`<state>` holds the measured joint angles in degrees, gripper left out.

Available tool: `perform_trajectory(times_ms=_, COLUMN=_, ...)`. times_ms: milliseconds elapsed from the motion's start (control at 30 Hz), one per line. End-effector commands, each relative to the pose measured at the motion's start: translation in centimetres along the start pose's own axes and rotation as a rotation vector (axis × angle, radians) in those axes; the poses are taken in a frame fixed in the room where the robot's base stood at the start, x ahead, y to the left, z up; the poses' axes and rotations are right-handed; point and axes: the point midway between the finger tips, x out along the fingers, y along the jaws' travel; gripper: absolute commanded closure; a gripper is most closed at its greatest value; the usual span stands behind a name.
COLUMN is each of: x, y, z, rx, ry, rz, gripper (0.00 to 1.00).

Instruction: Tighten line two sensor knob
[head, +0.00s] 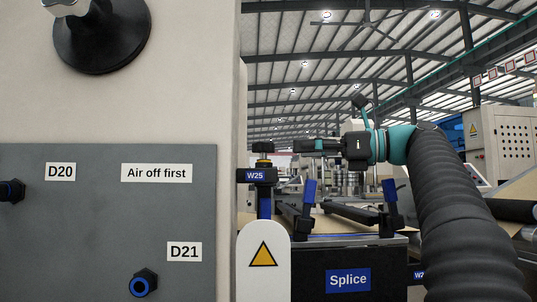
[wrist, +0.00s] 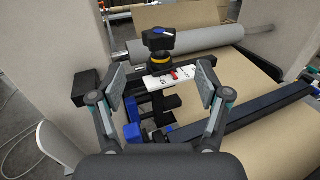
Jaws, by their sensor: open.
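A black knob (wrist: 158,38) with a blue-and-white mark on top and a yellow ring below it stands on a sensor bracket in the wrist view. A white scale plate (wrist: 180,76) with red marks lies just below it. In the head view the knob (head: 263,147) tops a post beside a blue W25 label (head: 256,176). My gripper (wrist: 161,67) is open, with one grey pad left and one right of the bracket, apart from it. The knob appears beyond the fingertips, with nothing held. In the head view my gripper (head: 298,146) points left toward the knob at about its height.
A grey panel (head: 100,230) on a beige cabinet wall stands close on the left. A black Splice box (head: 380,262) with blue-handled clamps (head: 309,192) is below my arm. A grey roller (wrist: 180,43) and brown paper web (wrist: 255,78) lie behind and right of the bracket.

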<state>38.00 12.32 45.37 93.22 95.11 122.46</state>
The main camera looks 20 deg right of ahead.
Motion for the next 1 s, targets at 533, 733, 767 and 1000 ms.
perform_trajectory(times_ms=533, x=7.8, y=0.1, z=0.0, rx=0.0, ry=0.0, rz=0.005, gripper=0.24)
perform_trajectory(times_ms=733, x=8.2, y=0.1, z=0.0, rx=0.0, ry=-0.001, rz=0.003, gripper=0.24)
perform_trajectory(times_ms=767, x=8.2, y=0.1, z=0.0, rx=0.0, ry=-0.001, rz=0.003, gripper=0.24)
perform_trajectory(times_ms=1000, x=8.1, y=0.1, z=0.0, rx=0.0, ry=0.0, rz=0.003, gripper=0.54)
